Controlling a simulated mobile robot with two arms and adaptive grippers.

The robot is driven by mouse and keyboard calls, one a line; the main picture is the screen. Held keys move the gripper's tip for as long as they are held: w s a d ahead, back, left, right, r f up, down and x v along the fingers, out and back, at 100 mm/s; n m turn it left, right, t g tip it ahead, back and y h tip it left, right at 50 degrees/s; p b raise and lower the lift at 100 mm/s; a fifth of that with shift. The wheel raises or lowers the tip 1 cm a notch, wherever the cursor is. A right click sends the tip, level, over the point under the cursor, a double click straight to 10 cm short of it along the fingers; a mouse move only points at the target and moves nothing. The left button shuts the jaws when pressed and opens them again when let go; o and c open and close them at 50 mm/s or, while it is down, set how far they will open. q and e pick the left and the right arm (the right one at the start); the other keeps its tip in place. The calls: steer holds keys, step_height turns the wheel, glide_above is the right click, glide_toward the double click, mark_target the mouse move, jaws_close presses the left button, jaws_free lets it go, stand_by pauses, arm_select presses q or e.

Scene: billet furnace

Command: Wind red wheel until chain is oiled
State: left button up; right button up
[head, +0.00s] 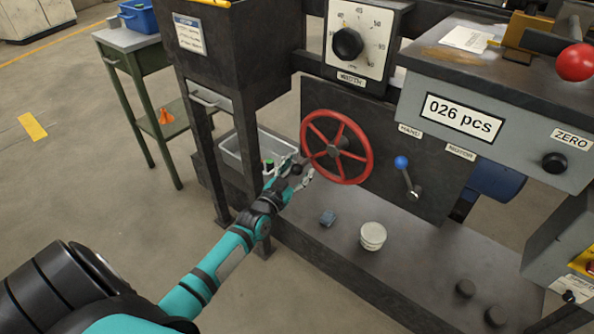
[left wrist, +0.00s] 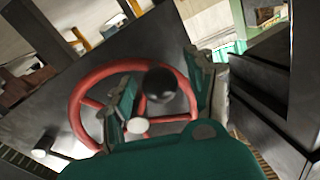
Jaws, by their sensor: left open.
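The red wheel (head: 367,150) is a spoked handwheel on the dark machine panel, with a dark hub. My left gripper (head: 299,171) is at the wheel's left side in the head view, fingers apart. In the left wrist view the red wheel (left wrist: 85,91) lies beyond my left gripper (left wrist: 164,95). A dark round knob (left wrist: 160,84) shows between the open fingers there; whether they touch it I cannot tell. I cannot make out a chain in either view. My right gripper is not in view.
A lever with a blue knob (head: 401,162) is right of the wheel, below a dial (head: 348,44). A counter (head: 459,116) reads "026 pcs". A grey bin (head: 236,152) stands behind my gripper.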

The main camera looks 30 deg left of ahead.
arm_select(q)
jaws_close()
stand_by(0.3)
stand_by(0.3)
